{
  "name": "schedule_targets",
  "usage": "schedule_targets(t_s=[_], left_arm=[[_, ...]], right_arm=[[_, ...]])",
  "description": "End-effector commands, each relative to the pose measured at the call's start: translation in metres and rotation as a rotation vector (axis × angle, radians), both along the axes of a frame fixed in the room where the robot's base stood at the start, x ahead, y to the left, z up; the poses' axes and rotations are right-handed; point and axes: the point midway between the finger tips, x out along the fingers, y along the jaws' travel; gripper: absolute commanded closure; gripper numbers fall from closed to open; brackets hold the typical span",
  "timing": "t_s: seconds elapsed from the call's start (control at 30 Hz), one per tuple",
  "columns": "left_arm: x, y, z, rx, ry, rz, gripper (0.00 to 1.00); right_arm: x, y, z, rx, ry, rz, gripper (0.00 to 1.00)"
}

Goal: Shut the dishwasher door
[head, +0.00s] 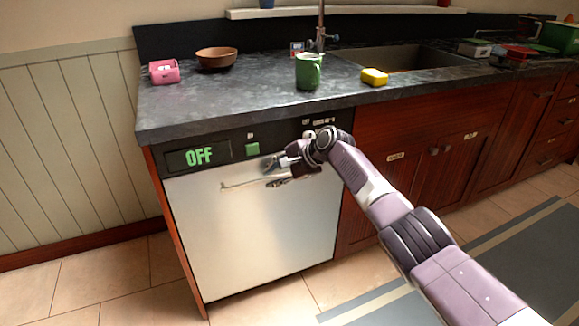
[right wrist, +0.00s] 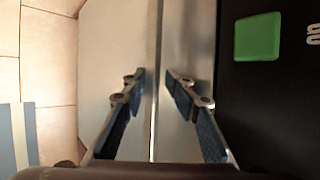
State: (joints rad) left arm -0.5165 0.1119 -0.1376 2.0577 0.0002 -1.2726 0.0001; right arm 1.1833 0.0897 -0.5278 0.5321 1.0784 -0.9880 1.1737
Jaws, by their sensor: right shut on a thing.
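The dishwasher door (head: 250,235) is a pale metal front below a black control panel (head: 222,152). In the head view it stands upright and looks about flush with the cabinet; a small gap cannot be ruled out. A thin bar handle (head: 240,184) runs across its top. My right gripper (head: 272,172) is at the right part of this handle. In the right wrist view the handle (right wrist: 157,40) runs between the fingers of the right gripper (right wrist: 154,78), which is shut on it. My left gripper is not in view.
The panel has an OFF display (head: 198,156) and a green button (head: 252,149). The dark countertop (head: 220,98) above holds a pink item (head: 164,72), a brown bowl (head: 216,58), a green mug (head: 308,71) and a yellow sponge (head: 374,77). The floor (head: 100,280) at left is clear.

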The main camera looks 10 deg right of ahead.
Motion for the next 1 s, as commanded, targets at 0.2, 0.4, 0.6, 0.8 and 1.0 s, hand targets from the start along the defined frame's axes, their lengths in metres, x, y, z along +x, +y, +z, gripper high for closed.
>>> schedule_targets(t_s=[0.2,0.4,0.6,0.8,1.0], left_arm=[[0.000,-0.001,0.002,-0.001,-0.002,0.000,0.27],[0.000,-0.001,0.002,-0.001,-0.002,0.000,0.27],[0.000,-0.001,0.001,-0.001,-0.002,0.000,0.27],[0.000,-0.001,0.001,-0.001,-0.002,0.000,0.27],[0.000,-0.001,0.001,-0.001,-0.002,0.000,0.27]], right_arm=[[-0.004,-0.012,0.029,0.008,-0.031,-0.007,0.85],[-0.018,-0.027,0.043,0.006,-0.026,-0.006,0.85],[-0.036,-0.044,0.058,0.000,-0.016,-0.004,0.85],[-0.049,-0.056,0.071,-0.001,-0.009,-0.002,0.85],[-0.055,-0.061,0.075,-0.003,-0.005,-0.002,0.85]])
